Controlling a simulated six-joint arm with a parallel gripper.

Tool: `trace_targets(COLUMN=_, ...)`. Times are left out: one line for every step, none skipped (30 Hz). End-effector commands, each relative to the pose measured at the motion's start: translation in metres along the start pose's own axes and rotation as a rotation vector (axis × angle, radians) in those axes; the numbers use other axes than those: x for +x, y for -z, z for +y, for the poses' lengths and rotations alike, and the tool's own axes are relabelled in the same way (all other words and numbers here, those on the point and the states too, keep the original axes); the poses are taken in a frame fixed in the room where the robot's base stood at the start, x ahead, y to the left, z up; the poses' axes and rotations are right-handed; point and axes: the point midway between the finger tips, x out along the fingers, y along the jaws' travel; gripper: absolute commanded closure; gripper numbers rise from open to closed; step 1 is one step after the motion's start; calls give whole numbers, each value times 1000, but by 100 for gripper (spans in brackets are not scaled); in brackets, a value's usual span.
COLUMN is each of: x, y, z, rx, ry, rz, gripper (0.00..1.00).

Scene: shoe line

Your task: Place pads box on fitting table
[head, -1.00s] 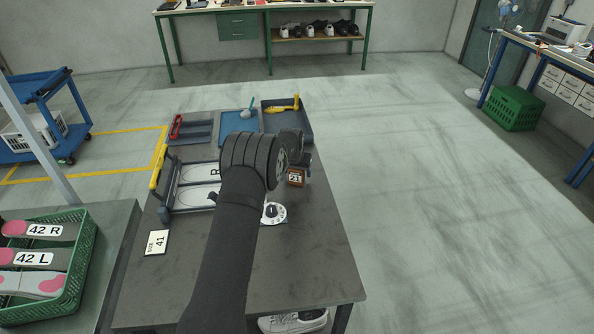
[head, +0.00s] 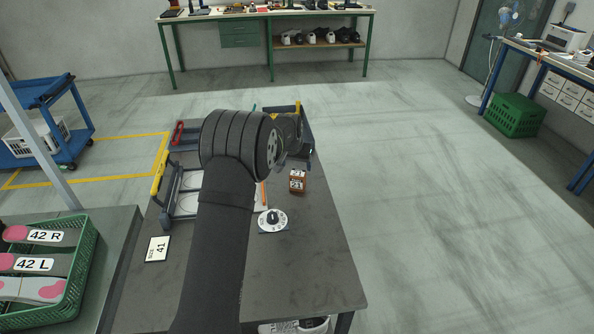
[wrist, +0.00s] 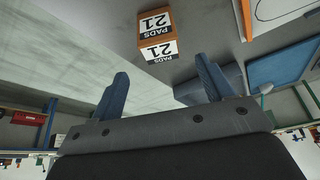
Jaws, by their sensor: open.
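The pads box (head: 297,181) is small and brown with white labels. It stands upright on the dark grey table (head: 300,265), near its right edge. In the wrist view the pads box (wrist: 156,35) shows "PADS 21" on two faces. It lies past the fingertips, apart from them. My gripper (wrist: 160,82) is open and empty, its two blue fingers spread wide. In the head view my dark wrist hides most of the gripper, which is above the table behind the box.
A white dial (head: 272,220) sits in front of the box. A measuring frame (head: 180,190) with yellow handles stands left, partly hidden by my arm. A size 41 card (head: 157,249) lies front left. A green crate of insoles (head: 75,285) is beside the table. The front right tabletop is clear.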

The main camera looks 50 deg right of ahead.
Motion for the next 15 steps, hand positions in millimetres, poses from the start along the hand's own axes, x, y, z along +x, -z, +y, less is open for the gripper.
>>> trace_targets(x=-7, y=1, z=0, rx=0, ry=0, rz=1, gripper=27)
trace_targets(x=-10, y=0, z=0, rx=0, ry=0, rz=1, gripper=27)
trace_targets(x=-13, y=0, z=0, rx=0, ry=0, rz=0, gripper=27)
trace_targets(x=-16, y=0, z=0, rx=0, ry=0, rz=0, gripper=27)
trace_targets(x=-17, y=0, z=0, rx=0, ry=0, rz=0, gripper=27)
trace_targets(x=-19, y=0, z=0, rx=0, ry=0, rz=0, gripper=27)
trace_targets(x=-20, y=0, z=0, rx=0, ry=0, rz=0, gripper=27)
trace_targets(x=-20, y=0, z=0, rx=0, ry=0, rz=0, gripper=27)
trace_targets(x=-21, y=0, z=0, rx=0, ry=0, rz=0, gripper=27)
trace_targets(x=-21, y=0, z=0, rx=0, ry=0, rz=0, gripper=27)
trace_targets(x=-21, y=0, z=0, rx=0, ry=0, rz=0, gripper=27)
trace_targets(x=-21, y=0, z=0, rx=0, ry=0, rz=0, gripper=27)
trace_targets(x=-21, y=0, z=0, rx=0, ry=0, rz=0, gripper=27)
trace_targets(x=-21, y=0, z=0, rx=0, ry=0, rz=0, gripper=27)
trace_targets(x=-21, y=0, z=0, rx=0, ry=0, rz=0, gripper=27)
